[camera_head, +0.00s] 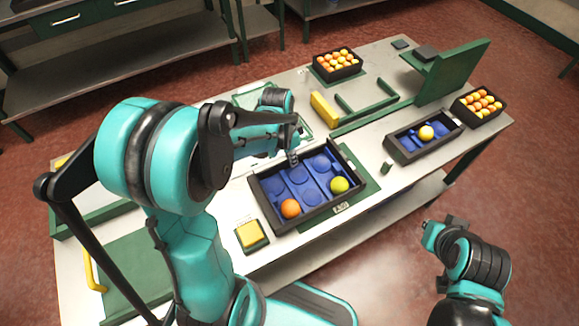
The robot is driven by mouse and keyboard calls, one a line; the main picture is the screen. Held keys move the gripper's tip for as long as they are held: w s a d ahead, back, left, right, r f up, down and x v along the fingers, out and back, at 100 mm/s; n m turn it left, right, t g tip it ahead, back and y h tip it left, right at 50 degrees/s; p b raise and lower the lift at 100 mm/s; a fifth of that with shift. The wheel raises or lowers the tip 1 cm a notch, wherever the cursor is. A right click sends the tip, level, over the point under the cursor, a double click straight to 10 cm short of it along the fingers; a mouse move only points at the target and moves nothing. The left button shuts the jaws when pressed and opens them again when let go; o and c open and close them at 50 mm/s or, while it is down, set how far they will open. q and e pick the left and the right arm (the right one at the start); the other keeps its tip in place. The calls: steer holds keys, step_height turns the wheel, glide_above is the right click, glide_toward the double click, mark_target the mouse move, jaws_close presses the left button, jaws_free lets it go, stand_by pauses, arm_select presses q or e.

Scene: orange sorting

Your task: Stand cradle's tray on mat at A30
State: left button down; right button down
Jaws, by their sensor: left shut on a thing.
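A black tray (346,205) with blue round pockets is at the middle of the table. It holds an orange fruit (290,208) at its near left and a yellow-green one (339,185) at its right. A green mat (368,186) shows along its right side, with a small white label too small to read surely. My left gripper (294,159) is shut on the tray's far rim. I cannot tell whether the tray rests on the mat or hangs just above it. My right gripper (429,232) is off the table's front edge, its fingers unclear. Which thing is the cradle is unclear.
Green rails (372,118) and a yellow block (324,108) lie behind the tray. An upright green panel (455,72) stands at the back right. Another black tray (404,150) with a yellow fruit is at right. Fruit crates (352,73) stand farther off. A yellow pad (249,234) is at near left.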

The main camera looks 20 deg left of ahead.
mark_target(289, 165)
arm_select(q)
steer(key=shift+a+f, duration=0.35)
steer(key=shift+a, duration=0.05)
step_height(289, 165, down, 4)
steer(key=shift+r+b, duration=0.1)
steer(key=shift+b, duration=0.9)
steer(key=shift+r, duration=0.1)
steer(key=c, duration=2.1)
jaws_free()
steer(key=shift+f, duration=0.25)
steer(key=o, duration=0.4)
steer(key=shift+r, duration=0.1)
steer(key=shift+r, duration=0.1)
